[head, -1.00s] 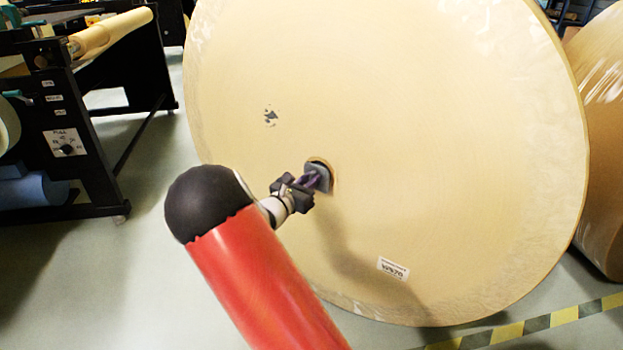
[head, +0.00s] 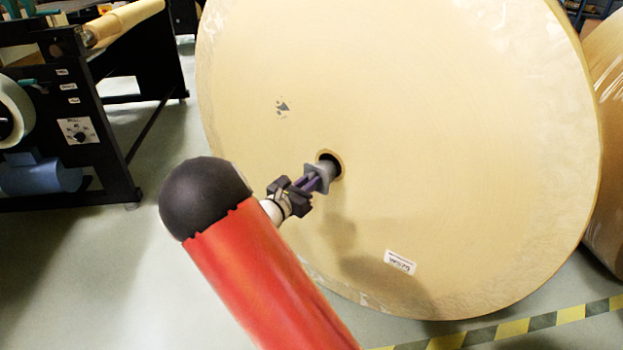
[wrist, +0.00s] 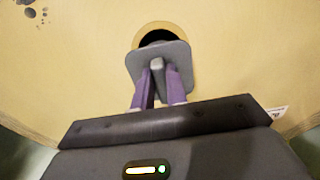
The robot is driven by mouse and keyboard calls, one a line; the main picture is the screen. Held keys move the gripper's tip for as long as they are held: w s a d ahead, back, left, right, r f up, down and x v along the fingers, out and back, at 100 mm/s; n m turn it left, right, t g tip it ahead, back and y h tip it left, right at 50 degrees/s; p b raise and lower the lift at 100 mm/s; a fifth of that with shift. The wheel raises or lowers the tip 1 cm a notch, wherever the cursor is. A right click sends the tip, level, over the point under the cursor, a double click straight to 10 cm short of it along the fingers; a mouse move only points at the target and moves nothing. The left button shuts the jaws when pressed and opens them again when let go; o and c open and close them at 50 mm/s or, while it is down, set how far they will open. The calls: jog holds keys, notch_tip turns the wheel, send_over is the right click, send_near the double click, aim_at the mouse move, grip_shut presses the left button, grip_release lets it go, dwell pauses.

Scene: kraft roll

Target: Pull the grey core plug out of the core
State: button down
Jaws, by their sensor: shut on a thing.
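The grey core plug (head: 321,174) has a flat square flange and a small grip tab. It stands at the mouth of the dark core hole (head: 330,160) in the big kraft roll (head: 440,130). In the wrist view the plug (wrist: 172,60) covers the lower part of the hole (wrist: 158,37), and a dark gap shows above it. My gripper (head: 309,183) is shut on the plug's tab, with a purple finger on each side of it in the wrist view (wrist: 158,78). How far the plug's rear still reaches into the core is hard to tell.
A white label (head: 400,261) is on the roll's lower face. A black machine (head: 95,115) stands at the left, and another roll (head: 608,190) at the right edge. Yellow and black floor tape (head: 515,328) runs along the lower right. Open floor lies left of the roll.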

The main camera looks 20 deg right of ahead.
jog(key=p+v, duration=0.1)
jog(key=v, duration=0.6)
jog(key=shift+p, duration=0.3)
dwell(0.5)
jog(key=shift+d, duration=0.1)
